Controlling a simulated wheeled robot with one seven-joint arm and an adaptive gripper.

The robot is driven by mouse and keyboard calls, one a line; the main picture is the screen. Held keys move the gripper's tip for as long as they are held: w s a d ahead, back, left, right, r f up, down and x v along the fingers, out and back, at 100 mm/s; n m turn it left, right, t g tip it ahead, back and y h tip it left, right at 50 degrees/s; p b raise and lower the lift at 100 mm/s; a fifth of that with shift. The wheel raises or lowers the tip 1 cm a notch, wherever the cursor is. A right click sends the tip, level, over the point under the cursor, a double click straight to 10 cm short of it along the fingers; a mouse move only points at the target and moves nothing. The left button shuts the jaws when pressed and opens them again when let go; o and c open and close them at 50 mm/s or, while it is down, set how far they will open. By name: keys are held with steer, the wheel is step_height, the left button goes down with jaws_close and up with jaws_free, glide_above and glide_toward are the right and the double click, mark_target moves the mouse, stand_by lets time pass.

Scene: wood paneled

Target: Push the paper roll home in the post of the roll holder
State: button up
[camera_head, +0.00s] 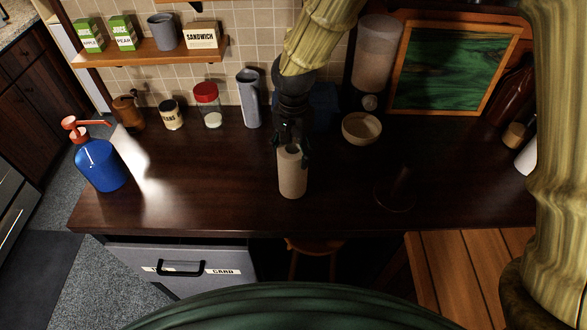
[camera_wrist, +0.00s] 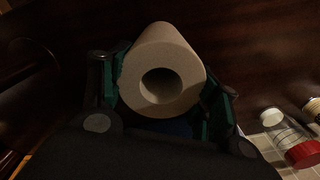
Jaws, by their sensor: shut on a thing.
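The pale brown paper roll (camera_head: 292,178) is upright over the dark counter in the head view, with its hollow core facing up. My gripper (camera_head: 291,153) is shut on the upper part of the roll from above. In the wrist view the roll (camera_wrist: 164,62) sits between the two green-padded fingers (camera_wrist: 163,92), its open end towards the camera. I cannot tell whether its lower end touches the counter. The roll holder (camera_head: 398,192), dark wood with an upright post on a round base, stands to the right of the roll, apart from it. Its post is bare.
A wooden bowl (camera_head: 362,128) and a tall dispenser (camera_head: 376,55) stand behind the holder. A grey tumbler (camera_head: 249,98), a red-lidded jar (camera_head: 208,105) and a blue pump bottle (camera_head: 100,165) are to the left. The counter (camera_head: 345,190) between roll and holder is clear.

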steer(key=shift+r, duration=0.15)
step_height(320, 180, up, 4)
steer(key=p, duration=0.3)
stand_by(0.3)
steer(key=shift+d, duration=0.1)
